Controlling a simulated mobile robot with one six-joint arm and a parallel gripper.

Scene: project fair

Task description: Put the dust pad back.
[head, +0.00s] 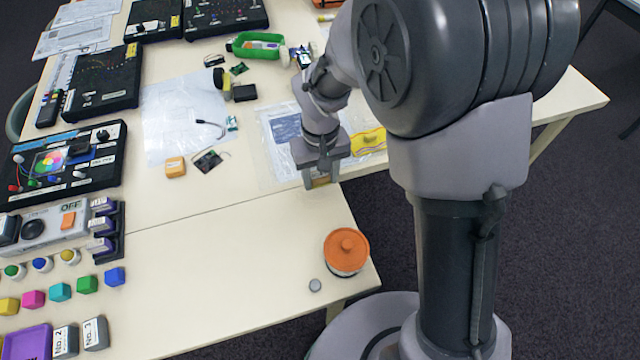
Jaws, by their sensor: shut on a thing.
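My gripper (321,181) points down over the right part of the table, near the seam between two table tops. It is shut on a small tan-yellow piece that I take for the dust pad (320,182). Only a little of the piece shows between the fingers, so its full shape is hidden. I cannot tell whether it touches the table. A yellow tray or mat (376,134) with a small olive piece on it lies just right of my gripper, partly hidden by my arm.
An orange-lidded jar (346,252) and a small grey disc (315,285) stand near the front right edge. Clear plastic sheets (180,115), a yellow block (175,167) and a green tray (233,47) lie behind. Boards and coloured blocks fill the left. The front middle is clear.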

